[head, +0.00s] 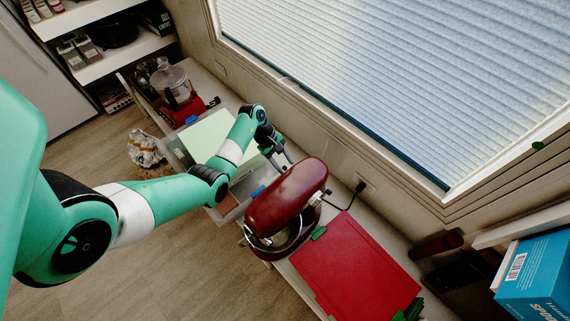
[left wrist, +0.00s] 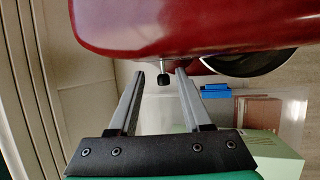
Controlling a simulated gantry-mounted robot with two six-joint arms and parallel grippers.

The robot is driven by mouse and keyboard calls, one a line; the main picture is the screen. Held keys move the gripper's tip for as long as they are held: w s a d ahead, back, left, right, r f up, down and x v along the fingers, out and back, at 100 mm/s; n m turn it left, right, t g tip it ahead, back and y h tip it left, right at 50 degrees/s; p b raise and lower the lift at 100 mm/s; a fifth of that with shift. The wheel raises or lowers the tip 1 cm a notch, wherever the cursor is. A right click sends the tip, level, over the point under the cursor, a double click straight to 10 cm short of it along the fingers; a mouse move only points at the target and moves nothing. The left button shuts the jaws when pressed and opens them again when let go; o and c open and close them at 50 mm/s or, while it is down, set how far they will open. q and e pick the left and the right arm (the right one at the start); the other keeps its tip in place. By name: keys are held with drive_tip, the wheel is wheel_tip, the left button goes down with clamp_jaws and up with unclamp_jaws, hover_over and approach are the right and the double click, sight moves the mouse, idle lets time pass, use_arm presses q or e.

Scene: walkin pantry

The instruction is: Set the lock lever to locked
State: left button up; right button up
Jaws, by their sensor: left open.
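The red stand mixer (head: 287,197) stands on the counter with its head over a metal bowl (head: 290,241). A small lever with a dark tip, the lock lever (left wrist: 164,78), sticks out of the mixer's side. My left gripper (head: 286,160) is open beside the mixer. In the left wrist view its two fingers (left wrist: 161,82) stand on either side of the lever, apart from it. The lever cannot be made out in the head view. My right gripper is not in view.
A red board (head: 355,265) lies to the right of the mixer. A clear bin (head: 183,150) with a pale green lid or board stands to the left, with a red food processor (head: 180,95) beyond it. A window wall with a plugged cord (head: 357,190) runs behind the counter.

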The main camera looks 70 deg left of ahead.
use_arm(q)
drive_tip(key=p+v, duration=0.3)
drive_tip(key=v, duration=0.7)
drive_tip(key=shift+r, duration=0.2)
drive_tip(key=shift+s+a, duration=0.1)
